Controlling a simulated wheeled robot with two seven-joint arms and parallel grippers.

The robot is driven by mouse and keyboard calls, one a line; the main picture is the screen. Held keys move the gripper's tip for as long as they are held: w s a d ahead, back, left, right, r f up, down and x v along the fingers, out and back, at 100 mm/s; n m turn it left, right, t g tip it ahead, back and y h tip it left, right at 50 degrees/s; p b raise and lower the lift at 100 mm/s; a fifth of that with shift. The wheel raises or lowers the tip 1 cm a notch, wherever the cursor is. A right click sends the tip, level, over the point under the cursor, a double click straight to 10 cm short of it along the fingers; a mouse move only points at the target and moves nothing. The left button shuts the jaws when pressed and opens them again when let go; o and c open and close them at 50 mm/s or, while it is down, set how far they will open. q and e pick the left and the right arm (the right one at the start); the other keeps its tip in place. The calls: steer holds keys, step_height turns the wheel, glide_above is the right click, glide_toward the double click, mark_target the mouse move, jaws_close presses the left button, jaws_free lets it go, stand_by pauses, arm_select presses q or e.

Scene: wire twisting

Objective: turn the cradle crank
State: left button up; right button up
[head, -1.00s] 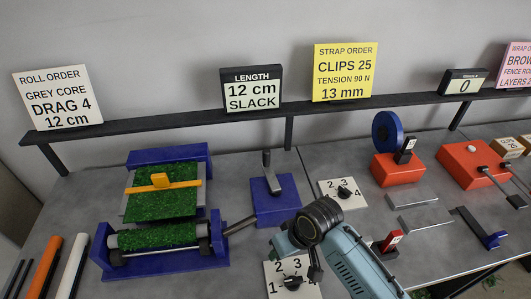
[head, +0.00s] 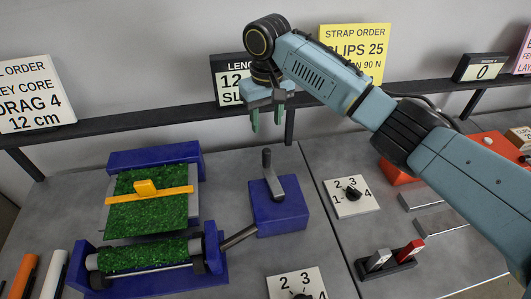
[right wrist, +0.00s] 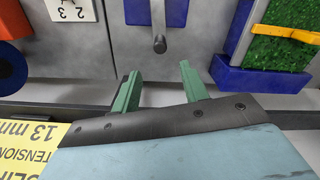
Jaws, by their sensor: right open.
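The blue cradle (head: 215,258) sits at the lower left in the head view and holds a green grassy roll (head: 140,255). A grey crank rod (head: 238,237) sticks out from its right end toward a blue block (head: 262,215). The block carries an upright dark-knobbed lever (head: 267,165); the lever also shows in the right wrist view (right wrist: 159,25). My right gripper (head: 267,116) is open and empty, fingers pointing down, above and behind the lever. Its green fingers also show in the right wrist view (right wrist: 160,72). My left gripper is out of view.
A green mat (head: 150,212) with a yellow bar (head: 155,192) lies behind the cradle. A dial plate (head: 345,205) is right of the block. A dark shelf (head: 130,128) with sign cards runs along the back. My right arm covers part of the right side.

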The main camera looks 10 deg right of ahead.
mark_target(267, 150)
step_height(267, 150, down, 13)
steer(key=shift+s+r+b, duration=0.1)
steer(key=shift+r+b, duration=0.05)
steer(key=shift+b, duration=0.25)
jaws_close()
